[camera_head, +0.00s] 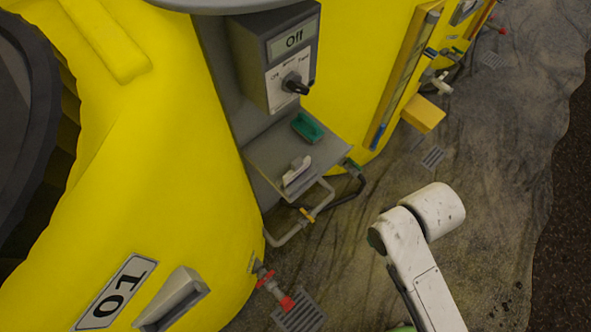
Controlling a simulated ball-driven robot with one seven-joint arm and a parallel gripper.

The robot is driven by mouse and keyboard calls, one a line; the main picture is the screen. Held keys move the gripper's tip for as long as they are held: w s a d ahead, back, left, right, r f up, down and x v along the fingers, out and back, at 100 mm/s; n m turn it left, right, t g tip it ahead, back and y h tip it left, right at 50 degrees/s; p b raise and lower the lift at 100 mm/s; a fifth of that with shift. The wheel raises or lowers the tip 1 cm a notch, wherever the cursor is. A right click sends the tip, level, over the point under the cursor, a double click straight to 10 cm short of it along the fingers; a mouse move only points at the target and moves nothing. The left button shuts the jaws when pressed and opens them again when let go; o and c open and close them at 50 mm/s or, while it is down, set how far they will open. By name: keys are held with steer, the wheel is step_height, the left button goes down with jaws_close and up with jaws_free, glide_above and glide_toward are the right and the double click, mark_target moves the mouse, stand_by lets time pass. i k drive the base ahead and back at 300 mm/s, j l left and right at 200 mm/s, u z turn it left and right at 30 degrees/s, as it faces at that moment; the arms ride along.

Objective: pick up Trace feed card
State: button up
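A small whitish card-like piece (297,171) is on the grey shelf (262,160) at the front of the yellow tank. It looks tilted, and any print on it is too small to read. A green piece (308,127) is on the same shelf, behind it. I cannot tell for sure which of the two is the Trace feed card. White links of my arm show at the lower right, apart from the shelf. My gripper is not in view.
A grey control box (276,55) showing "Off", with a black knob (296,84), overhangs the shelf. Pipes with a yellow valve (307,215) run below it. A red-handled tap (265,278) sits lower on the yellow tank (190,170). Open floor (500,180) lies right.

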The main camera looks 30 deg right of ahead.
mark_target(298, 166)
steer(key=i+l, duration=0.1)
steer(key=l, duration=0.35)
steer(key=i+l+u, duration=0.1)
steer(key=l, duration=0.4)
steer(key=u, duration=1.45)
